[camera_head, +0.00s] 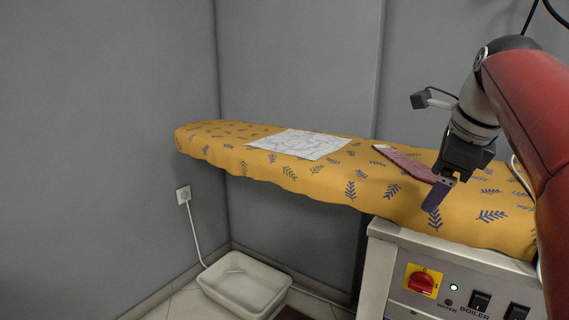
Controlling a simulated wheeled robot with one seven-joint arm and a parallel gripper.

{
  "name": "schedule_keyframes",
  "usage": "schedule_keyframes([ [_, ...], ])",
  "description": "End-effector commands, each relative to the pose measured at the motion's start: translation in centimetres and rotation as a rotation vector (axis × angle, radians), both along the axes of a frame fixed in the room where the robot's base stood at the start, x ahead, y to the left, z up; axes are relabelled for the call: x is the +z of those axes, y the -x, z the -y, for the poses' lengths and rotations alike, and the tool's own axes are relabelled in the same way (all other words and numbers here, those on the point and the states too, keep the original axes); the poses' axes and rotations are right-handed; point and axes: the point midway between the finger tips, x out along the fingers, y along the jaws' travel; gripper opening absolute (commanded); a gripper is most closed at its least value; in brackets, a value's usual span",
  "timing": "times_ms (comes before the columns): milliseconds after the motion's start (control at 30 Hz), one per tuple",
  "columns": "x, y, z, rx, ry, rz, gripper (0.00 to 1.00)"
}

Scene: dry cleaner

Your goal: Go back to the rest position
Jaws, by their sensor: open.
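My gripper (437,198) hangs above the right part of the ironing board (340,187), at the end of my red and grey arm. It points down near the board's front edge. It is open. Its fingers overlap the near end of a dark red folded strip of cloth (402,161) in this view. I cannot tell whether they touch the cloth or the board.
A white patterned cloth (300,144) lies flat on the yellow leaf-print board. A boiler unit (450,285) with a red knob stands below right. A white bin (245,288) sits on the floor near a wall socket (183,195). Grey walls close off the back and left.

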Motion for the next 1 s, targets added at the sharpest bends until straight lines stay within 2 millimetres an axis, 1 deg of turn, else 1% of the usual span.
schedule_keyframes([
  [33, -1.0, 1.2, -1.2, 0.116, 0.050, 0.013, 0.82],
  [167, -4.6, 4.5, -4.0, 0.491, 0.235, 0.054, 0.82],
  [200, -6.0, 5.6, -4.8, 0.612, 0.296, 0.065, 0.82],
  [267, -8.1, 7.3, -6.0, 0.794, 0.390, 0.080, 0.82],
  [300, -9.6, 8.4, -6.8, 0.918, 0.455, 0.091, 0.82],
  [367, -12.1, 10.2, -7.8, 1.100, 0.552, 0.102, 0.82],
  [400, -13.7, 11.4, -8.4, 1.219, 0.616, 0.109, 0.82],
  [500, -17.4, 13.9, -9.6, 1.485, 0.760, 0.120, 0.82],
  [600, -20.4, 15.9, -10.2, 1.686, 0.871, 0.124, 0.82],
  [700, -22.4, 17.0, -10.6, 1.814, 0.941, 0.124, 0.82],
  [733, -22.7, 17.2, -10.6, 1.839, 0.955, 0.124, 0.82],
  [833, -23.3, 17.6, -10.7, 1.880, 0.976, 0.123, 0.82],
  [967, -23.4, 17.6, -10.7, 1.885, 0.978, 0.122, 0.82],
  [1000, -23.4, 17.6, -10.7, 1.884, 0.978, 0.122, 0.81],
])
